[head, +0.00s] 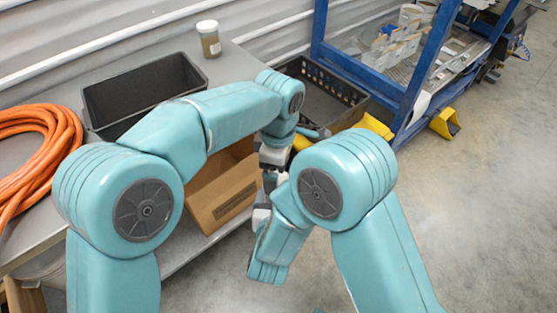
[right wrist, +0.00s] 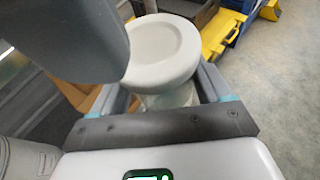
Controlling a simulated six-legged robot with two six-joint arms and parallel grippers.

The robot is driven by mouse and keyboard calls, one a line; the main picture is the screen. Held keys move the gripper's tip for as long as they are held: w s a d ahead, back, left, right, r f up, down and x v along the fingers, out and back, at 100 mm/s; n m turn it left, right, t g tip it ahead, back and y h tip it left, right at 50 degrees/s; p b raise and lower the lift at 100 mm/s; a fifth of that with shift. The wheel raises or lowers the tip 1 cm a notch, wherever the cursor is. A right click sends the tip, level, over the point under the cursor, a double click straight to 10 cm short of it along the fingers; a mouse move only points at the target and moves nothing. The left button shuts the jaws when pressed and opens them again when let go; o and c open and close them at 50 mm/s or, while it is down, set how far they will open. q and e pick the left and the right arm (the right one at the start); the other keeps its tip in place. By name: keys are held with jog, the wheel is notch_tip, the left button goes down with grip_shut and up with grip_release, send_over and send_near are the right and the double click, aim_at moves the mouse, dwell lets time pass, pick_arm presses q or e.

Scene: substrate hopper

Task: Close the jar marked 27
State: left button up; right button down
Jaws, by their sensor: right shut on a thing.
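A clear jar (right wrist: 172,98) with a round white lid (right wrist: 163,52) on top stands between the fingers of my right gripper (right wrist: 168,95) in the right wrist view. My right gripper is shut on the jar. I cannot tell how tightly the lid sits, and no number shows. A large dark part, perhaps of my left gripper, covers the lid's left edge there. In the head view my left gripper (head: 271,178) points down just above my right gripper (head: 262,205); its fingers are too small and covered to judge. The held jar is mostly hidden there.
Another jar (head: 209,38) with a pale lid and brown contents stands on the grey bench (head: 232,65). A dark bin (head: 150,80), orange hose (head: 38,150), cardboard box (head: 222,190) and black crate (head: 330,90) are nearby.

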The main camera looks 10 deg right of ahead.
pick_arm(q)
jog(key=n, duration=0.3)
jog(key=r+n, duration=0.1)
jog(key=n, duration=0.1)
jog(key=shift+r+n, duration=0.2)
jog(key=shift+n, duration=0.2)
jog(key=shift+w+r+n, duration=0.1)
jog(key=shift+r+n, duration=0.1)
jog(key=shift+n, duration=0.2)
jog(key=shift+d+r, duration=0.15)
jog(key=shift+r, duration=0.15)
jog(key=shift+f, duration=4.05)
